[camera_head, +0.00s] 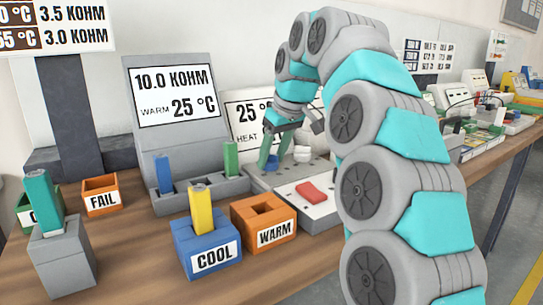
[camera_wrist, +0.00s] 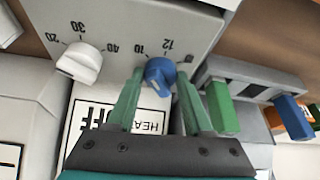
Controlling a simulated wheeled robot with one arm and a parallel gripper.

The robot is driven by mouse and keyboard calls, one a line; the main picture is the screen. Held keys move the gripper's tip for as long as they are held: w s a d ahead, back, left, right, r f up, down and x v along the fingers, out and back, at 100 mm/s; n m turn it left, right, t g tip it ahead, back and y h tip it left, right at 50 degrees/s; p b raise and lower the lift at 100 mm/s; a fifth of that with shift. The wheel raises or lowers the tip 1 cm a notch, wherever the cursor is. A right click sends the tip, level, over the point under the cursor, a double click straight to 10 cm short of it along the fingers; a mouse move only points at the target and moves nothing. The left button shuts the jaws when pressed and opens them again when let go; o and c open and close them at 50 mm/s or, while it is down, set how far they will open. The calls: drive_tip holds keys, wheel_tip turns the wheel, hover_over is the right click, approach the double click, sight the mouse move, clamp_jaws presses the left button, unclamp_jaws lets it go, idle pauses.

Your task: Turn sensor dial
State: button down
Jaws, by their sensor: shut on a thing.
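A blue dial (camera_wrist: 160,78) with a lighter pointer mark sits on a grey panel in the wrist view, near printed marks 10 and 12. My gripper (camera_wrist: 160,72) has its two green fingers on either side of this dial and is shut on it. In the head view my gripper (camera_head: 274,158) reaches down to the panel, and a little of the blue dial (camera_head: 271,164) shows between the fingers. A white dial (camera_wrist: 80,62) with marks 20, 30 and 40 is beside it, clear of my fingers. The display (camera_head: 178,95) reads 10.0 KOHM, WARM 25 °C.
A red switch (camera_head: 312,192) is on the white plate in front of the dials. A holder with blue and green pieces (camera_head: 231,160) stands close to my gripper. A blue COOL block (camera_head: 207,245) with a yellow piece and an orange WARM block (camera_head: 264,222) stand nearer.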

drive_tip(key=shift+w+n+g+y, duration=0.15)
drive_tip(key=shift+n+g+y, duration=0.25)
drive_tip(key=shift+n, duration=1)
drive_tip(key=shift+c, duration=1.5)
unclamp_jaws()
